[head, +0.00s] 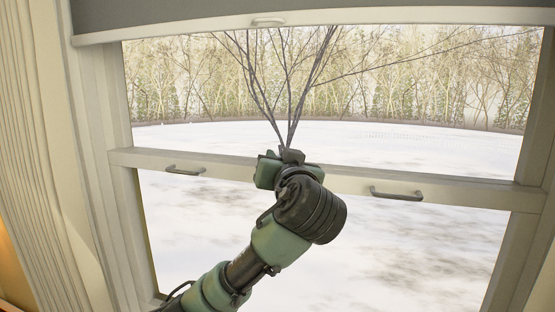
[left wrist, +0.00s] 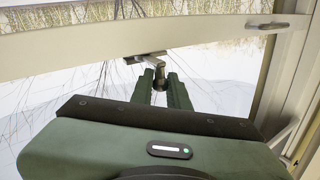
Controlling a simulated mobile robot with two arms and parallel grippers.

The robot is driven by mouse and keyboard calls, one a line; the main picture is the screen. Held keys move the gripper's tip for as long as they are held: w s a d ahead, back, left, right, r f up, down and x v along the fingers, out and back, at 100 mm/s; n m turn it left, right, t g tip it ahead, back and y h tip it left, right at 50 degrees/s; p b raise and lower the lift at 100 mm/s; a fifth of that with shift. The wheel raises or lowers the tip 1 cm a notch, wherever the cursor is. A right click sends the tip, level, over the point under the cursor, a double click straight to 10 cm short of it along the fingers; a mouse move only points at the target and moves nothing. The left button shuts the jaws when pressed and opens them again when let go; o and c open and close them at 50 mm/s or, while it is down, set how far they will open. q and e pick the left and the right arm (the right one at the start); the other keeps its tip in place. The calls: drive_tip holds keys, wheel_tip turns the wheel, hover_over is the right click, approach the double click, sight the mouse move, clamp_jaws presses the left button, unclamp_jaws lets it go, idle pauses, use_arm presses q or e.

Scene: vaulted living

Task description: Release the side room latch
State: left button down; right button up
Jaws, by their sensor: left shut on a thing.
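The window latch (left wrist: 147,57) is a small grey metal piece on the pale middle rail of the sash window (head: 440,187). In the left wrist view its short lever points toward me, between the two dark green fingers of my left gripper (left wrist: 161,88). The gripper is shut on this lever. In the head view my left gripper (head: 280,168) is at the middle of the rail, and the gripper and wrist mostly hide the latch. My right gripper is in neither view.
Two grey pull handles, left (head: 185,171) and right (head: 397,194), stick out from the rail on either side of the gripper. A partly lowered grey blind (head: 180,12) hangs above. A pale curtain (head: 38,150) is at the left. Snowy ground and bare trees show outside.

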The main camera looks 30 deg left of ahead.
use_arm(q)
drive_tip(key=c, duration=1.4)
unclamp_jaws()
drive_tip(key=shift+w+a, duration=0.1)
drive_tip(key=shift+o, duration=0.2)
drive_tip(key=shift+w+f, duration=0.15)
drive_tip(key=b+v, duration=0.3)
drive_tip(key=v, duration=0.4)
drive_tip(key=shift+s+d+b, duration=0.2)
drive_tip(key=shift+s+b, duration=0.1)
drive_tip(key=shift+w, duration=0.1)
